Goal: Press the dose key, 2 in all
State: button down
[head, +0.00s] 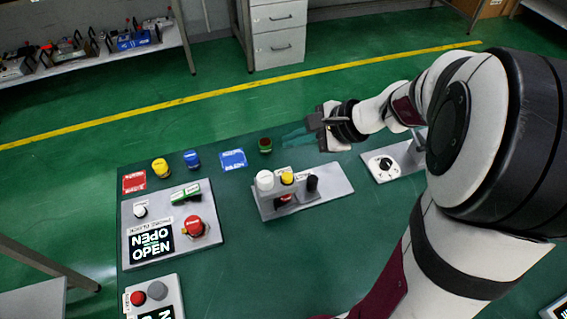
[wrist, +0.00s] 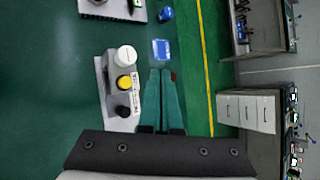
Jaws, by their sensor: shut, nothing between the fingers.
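A grey panel (head: 328,195) carries a white round cap (head: 265,180), a yellow cap (head: 287,178) and a black knob (head: 312,184), with a red part low in front. Its small labels are too small to read, so I cannot tell which key is the dose key. The wrist view also shows the white cap (wrist: 125,55), yellow cap (wrist: 124,83) and black knob (wrist: 122,111), left of my fingers. My gripper (head: 288,137) is shut and empty, its teal fingers together, behind this panel and apart from it; its fingers also show in the wrist view (wrist: 161,73).
A left panel (head: 133,213) holds a red mushroom button (head: 194,226), green rocker and a display reading OPEN. Yellow (head: 161,168), blue (head: 192,159) and dark red-green (head: 265,145) cylinders stand along the back. A dial box (head: 384,165) stands right. Bare green table lies in front.

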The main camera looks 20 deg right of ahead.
aim_at(292, 177)
jog(key=shift+f, duration=0.1)
jog(key=shift+f, duration=4.35)
jog(key=shift+f, duration=0.1)
jog(key=shift+f, duration=0.3)
jog(key=shift+f, duration=0.55)
jog(key=shift+r, duration=1)
